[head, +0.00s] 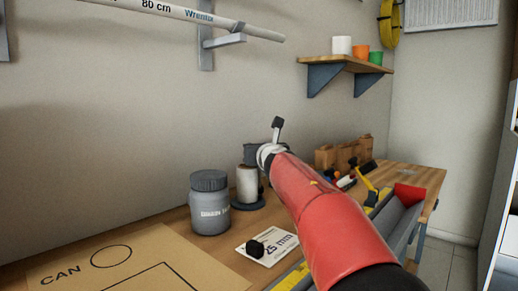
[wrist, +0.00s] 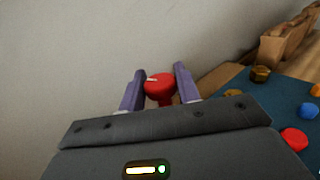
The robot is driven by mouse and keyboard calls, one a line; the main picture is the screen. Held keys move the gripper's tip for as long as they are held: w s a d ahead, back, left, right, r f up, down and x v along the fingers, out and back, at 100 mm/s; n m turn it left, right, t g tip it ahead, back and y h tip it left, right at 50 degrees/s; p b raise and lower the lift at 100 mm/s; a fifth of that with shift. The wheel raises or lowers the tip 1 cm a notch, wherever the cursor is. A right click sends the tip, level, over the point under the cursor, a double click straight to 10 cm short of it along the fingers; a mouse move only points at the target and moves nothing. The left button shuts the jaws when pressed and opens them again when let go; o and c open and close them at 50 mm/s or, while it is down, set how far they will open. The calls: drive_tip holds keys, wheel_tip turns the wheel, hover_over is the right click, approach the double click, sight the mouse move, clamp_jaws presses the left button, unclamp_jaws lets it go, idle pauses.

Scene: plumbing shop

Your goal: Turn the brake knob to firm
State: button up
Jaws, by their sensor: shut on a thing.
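A red knob (wrist: 160,88), taken to be the brake knob, shows in the wrist view with a small pale mark on its top left. My gripper (wrist: 159,74) has its two purple fingers on either side of the knob and is shut on it. No firm or soft lettering is readable. In the head view my red arm reaches over the bench to a white roll on a dark round base (head: 246,188). The arm and wrist hide the knob and my fingertips there.
A grey lidded jar (head: 209,203) stands left of the roll. A white card (head: 267,247) with a black piece lies in front. A marked board (head: 120,265) lies at the left. A wall shelf (head: 345,63) hangs above.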

drive_tip(key=shift+n+g+y+b, duration=0.45)
drive_tip(key=shift+n+y, duration=0.35)
drive_tip(key=shift+y, duration=0.4)
drive_tip(key=o, duration=0.9)
drive_tip(key=b+v, duration=0.2)
drive_tip(key=v, duration=0.5)
drive_tip(key=shift+s+d, duration=0.15)
drive_tip(key=shift+s, duration=0.25)
